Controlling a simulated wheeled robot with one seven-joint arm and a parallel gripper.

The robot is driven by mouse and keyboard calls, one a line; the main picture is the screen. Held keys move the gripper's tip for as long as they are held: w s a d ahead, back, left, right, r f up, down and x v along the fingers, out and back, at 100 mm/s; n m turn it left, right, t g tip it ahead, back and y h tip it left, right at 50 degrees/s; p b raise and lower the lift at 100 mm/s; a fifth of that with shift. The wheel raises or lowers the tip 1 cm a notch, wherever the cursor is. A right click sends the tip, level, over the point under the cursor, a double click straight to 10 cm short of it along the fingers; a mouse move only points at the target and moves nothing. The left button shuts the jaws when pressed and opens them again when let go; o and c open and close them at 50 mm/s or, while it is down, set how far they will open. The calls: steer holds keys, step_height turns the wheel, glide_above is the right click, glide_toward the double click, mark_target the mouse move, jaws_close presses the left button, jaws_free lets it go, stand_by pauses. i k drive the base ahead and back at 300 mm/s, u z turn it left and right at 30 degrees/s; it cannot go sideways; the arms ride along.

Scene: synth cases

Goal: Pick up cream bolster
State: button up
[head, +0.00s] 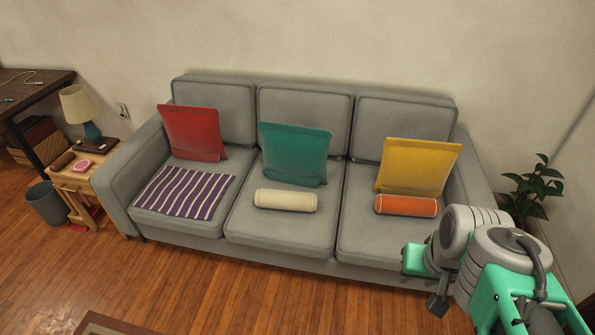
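The cream bolster (286,201) lies on the middle seat of the grey sofa (283,235), in front of the teal cushion (296,154). It is a short pale cylinder lying left to right, near the front edge of the seat. My gripper (437,304) is at the lower right, in front of the sofa's right seat and well apart from the bolster. It points down; its fingers are small and dark here, and I cannot tell whether they are open or shut.
An orange bolster (406,205) lies before a yellow cushion (418,167) on the right seat. A red cushion (193,132) and a striped purple cloth (184,192) are on the left seat. A side table (74,180) stands left. The wooden floor (240,290) before the sofa is mostly clear.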

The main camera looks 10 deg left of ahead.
mark_target(263, 198)
steer(key=i, duration=0.55)
steer(key=u, duration=2.15)
steer(key=i, duration=1.65)
